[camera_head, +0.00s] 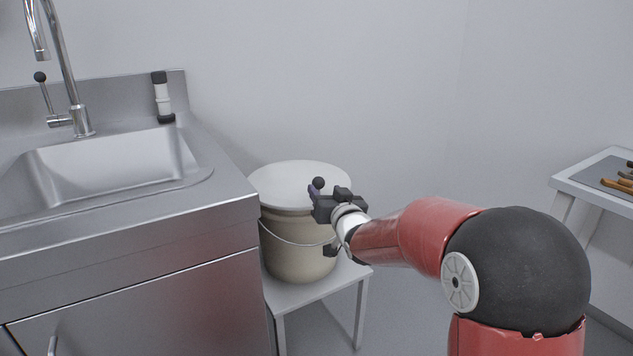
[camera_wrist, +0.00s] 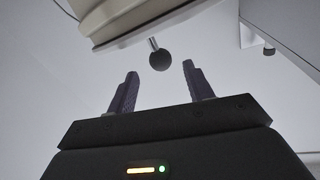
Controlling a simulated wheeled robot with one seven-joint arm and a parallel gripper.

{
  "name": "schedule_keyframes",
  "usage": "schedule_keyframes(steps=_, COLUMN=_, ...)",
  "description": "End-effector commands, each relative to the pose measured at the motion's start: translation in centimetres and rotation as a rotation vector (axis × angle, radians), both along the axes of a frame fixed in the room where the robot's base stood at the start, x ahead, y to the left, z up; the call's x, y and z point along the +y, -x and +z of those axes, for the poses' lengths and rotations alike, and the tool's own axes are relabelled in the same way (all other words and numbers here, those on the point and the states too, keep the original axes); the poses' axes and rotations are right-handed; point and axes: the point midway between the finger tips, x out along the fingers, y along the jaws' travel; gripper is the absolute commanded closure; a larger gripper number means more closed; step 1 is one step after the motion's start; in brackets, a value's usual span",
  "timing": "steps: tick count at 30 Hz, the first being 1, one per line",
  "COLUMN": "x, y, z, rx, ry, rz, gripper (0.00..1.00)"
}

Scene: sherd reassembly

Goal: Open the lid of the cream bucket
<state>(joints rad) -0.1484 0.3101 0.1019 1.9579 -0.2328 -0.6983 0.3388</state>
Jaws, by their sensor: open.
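The cream bucket (camera_head: 290,250) stands upright on a small white stand, with a thin wire handle hanging across its front. Its pale lid (camera_head: 295,182) lies flat on top and looks closed. A dark ball knob (camera_head: 318,183) shows at the lid's right front edge. In the wrist view the knob (camera_wrist: 159,59) hangs on a short stem beside the lid's rim (camera_wrist: 150,22). My gripper (camera_wrist: 157,88) is open and empty. Its two fingers point toward the knob, which appears between and just beyond their tips. My gripper partly hides the bucket's right side in the head view.
A steel sink counter (camera_head: 225,190) stands close to the bucket's left. The white stand (camera_head: 305,291) is hardly wider than the bucket. A table (camera_head: 590,188) with tools is at far right. The wall is behind the bucket; the floor to the right is clear.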

Motion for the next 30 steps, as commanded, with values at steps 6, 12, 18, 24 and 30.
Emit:
schedule_keyframes(steps=6, x=1.3, y=-2.6, z=0.0, rx=-0.006, ry=-0.005, rz=0.006, gripper=0.48)
schedule_keyframes(steps=12, x=2.5, y=-5.5, z=0.1, rx=-0.006, ry=-0.005, rz=0.005, gripper=0.48)
schedule_keyframes(steps=18, x=3.1, y=-6.9, z=0.0, rx=-0.006, ry=-0.004, rz=0.004, gripper=0.48)
schedule_keyframes(steps=24, x=3.1, y=-7.1, z=0.0, rx=-0.005, ry=-0.003, rz=0.003, gripper=0.48)
schedule_keyframes(steps=30, x=3.1, y=-7.1, z=0.0, rx=-0.005, ry=-0.003, rz=0.003, gripper=0.64)
